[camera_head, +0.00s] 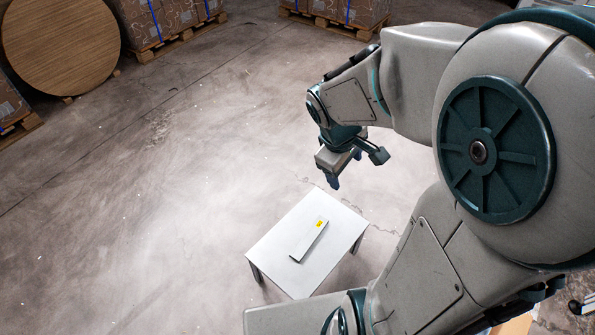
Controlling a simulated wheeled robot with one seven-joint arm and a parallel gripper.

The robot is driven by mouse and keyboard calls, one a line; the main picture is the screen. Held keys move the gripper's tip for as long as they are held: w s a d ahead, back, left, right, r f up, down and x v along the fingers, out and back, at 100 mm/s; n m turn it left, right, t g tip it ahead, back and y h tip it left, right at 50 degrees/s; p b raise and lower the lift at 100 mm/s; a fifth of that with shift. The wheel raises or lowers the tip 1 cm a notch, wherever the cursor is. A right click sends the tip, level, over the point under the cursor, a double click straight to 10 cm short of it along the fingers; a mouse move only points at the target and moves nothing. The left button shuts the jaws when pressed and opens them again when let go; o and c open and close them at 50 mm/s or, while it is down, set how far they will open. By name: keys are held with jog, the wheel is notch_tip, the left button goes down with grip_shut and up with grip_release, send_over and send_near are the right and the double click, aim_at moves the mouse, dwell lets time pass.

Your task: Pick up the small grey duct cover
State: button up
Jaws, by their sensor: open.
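A long, narrow, light grey piece, which looks like the small grey duct cover (309,241), lies flat on a small white table (277,249). It has a yellow mark near its far end. My gripper (333,181) is open and hangs in the air above and beyond the table's far edge, apart from the cover. Its fingers point down and nothing shows between them. The gap between the fingers is hard to see from this angle.
A round wooden disc (62,42) leans at the back left. Strapped boxes on pallets (168,20) stand along the back, with more boxes (340,12) at the back right. The concrete floor (130,200) left of the table is clear. My arm fills the right side.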

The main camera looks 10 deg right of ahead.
jog(key=w+f+n+b, duration=0.4)
jog(key=f+n+b, duration=0.1)
jog(key=f, duration=0.7)
jog(key=w+f+n+b, duration=0.5)
jog(key=f+n, duration=0.1)
jog(key=f, duration=0.6)
jog(key=n+y+b, duration=0.2)
jog(key=n+b, duration=0.6)
jog(key=b, duration=0.3)
send_over(310, 237)
jog(key=shift+g, duration=0.3)
jog(key=f, duration=2.6)
jog(key=shift+s+a+f, duration=0.1)
jog(key=shift+s+f, duration=0.1)
jog(key=shift+s, duration=0.1)
jog(key=shift+w+f+b, duration=0.15)
jog(key=shift+f+b, duration=0.6)
jog(key=shift+f, duration=0.75)
jog(key=shift+w+f+b, duration=0.15)
jog(key=shift+f+b, duration=0.6)
jog(key=shift+f, duration=0.7)
jog(key=shift+r, duration=0.1)
jog(key=c, duration=1.1)
